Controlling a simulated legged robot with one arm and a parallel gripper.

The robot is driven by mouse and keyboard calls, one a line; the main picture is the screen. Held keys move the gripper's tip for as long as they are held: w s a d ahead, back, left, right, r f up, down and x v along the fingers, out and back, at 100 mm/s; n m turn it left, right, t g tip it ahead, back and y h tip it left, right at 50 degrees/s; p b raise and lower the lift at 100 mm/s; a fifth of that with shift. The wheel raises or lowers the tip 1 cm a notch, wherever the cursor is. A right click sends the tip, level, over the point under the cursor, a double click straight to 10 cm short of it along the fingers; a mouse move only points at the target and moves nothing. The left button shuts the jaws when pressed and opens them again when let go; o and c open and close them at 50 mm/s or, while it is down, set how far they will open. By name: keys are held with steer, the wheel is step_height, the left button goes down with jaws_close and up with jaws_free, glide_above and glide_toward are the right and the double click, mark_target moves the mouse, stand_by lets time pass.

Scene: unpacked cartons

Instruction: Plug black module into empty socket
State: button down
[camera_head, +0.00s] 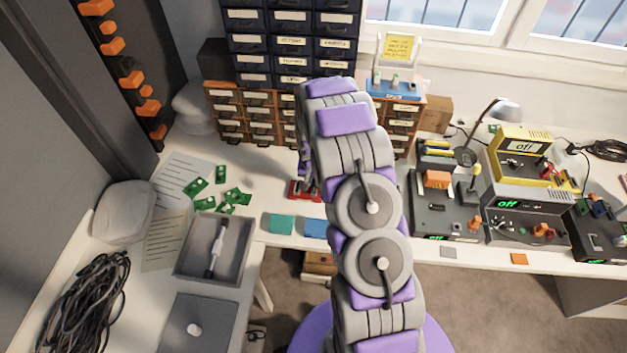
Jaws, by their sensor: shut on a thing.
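My arm reaches up the middle of the picture and bends down at its far end. My gripper (304,178) is low over the desk, left of the arm, and is shut on a small dark piece. This piece appears to be the black module, but it is mostly hidden by the fingers and too small to make out. A red block (314,196) is on the desk directly below the gripper. I cannot tell whether the module touches it, or where an empty socket is.
Teal (280,223) and blue (316,228) blocks lie at the desk's front edge. A grey tray (181,259) and green boards (239,197) are at left. Drawer cabinets (243,113) stand behind. Bench instruments (437,214) and a lamp (501,108) crowd the right.

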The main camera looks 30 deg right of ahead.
mark_target(313, 184)
steer(key=shift+f, duration=0.25)
stand_by(0.5)
steer(key=c, duration=1)
jaws_free()
steer(key=shift+c, duration=0.2)
steer(key=shift+r, duration=0.1)
step_height(313, 184, up, 16)
steer(key=s+p, duration=0.1)
steer(key=p, duration=0.1)
steer(key=s+a+r+n, duration=0.2)
steer(key=s+a+r, duration=0.5)
steer(key=s+r, duration=0.3)
steer(key=s+a+r+n+g, duration=0.1)
steer(key=s+a+r, duration=0.2)
steer(key=s, duration=0.6)
steer(key=s+a+r+n+g, duration=0.1)
steer(key=s+a+r+n, duration=0.1)
steer(key=s, duration=0.8)
steer(key=s+a+r+n+g, duration=0.1)
steer(key=s+a+r, duration=0.3)
steer(key=s, duration=0.5)
steer(key=shift+s+r+n+y, duration=0.4)
steer(key=shift+r, duration=0.05)
